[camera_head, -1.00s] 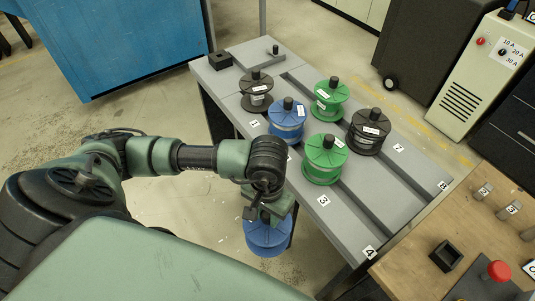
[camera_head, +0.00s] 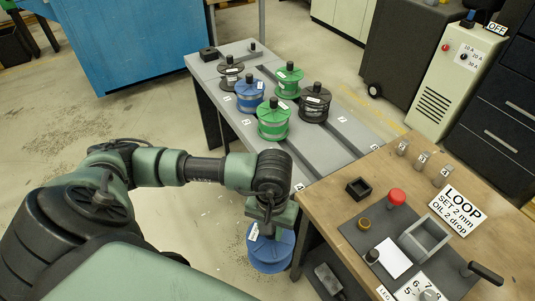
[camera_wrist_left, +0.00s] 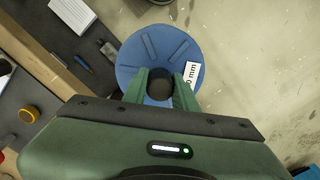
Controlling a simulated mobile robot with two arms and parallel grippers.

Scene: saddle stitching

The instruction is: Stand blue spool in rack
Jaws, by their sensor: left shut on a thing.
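My left gripper (camera_head: 268,228) is shut on the top knob of a blue spool (camera_head: 270,254). The spool hangs upright beside the left edge of the workbench, clear of the floor. In the left wrist view, the fingers (camera_wrist_left: 160,88) grip the dark knob at the centre of the blue flange (camera_wrist_left: 135,58), which carries a white label. The grey numbered rack (camera_head: 312,147) stands ahead. A second blue spool (camera_head: 249,98), two green spools (camera_head: 289,82) (camera_head: 273,126) and two black spools (camera_head: 231,78) (camera_head: 314,106) stand on it. My right gripper is not in view.
A wooden workbench (camera_head: 350,218) at the right holds a red button (camera_head: 397,196), a small black box (camera_head: 358,188) and a sign (camera_head: 459,210). Its edge is close to the held spool. The floor (camera_head: 120,118) on the left is clear.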

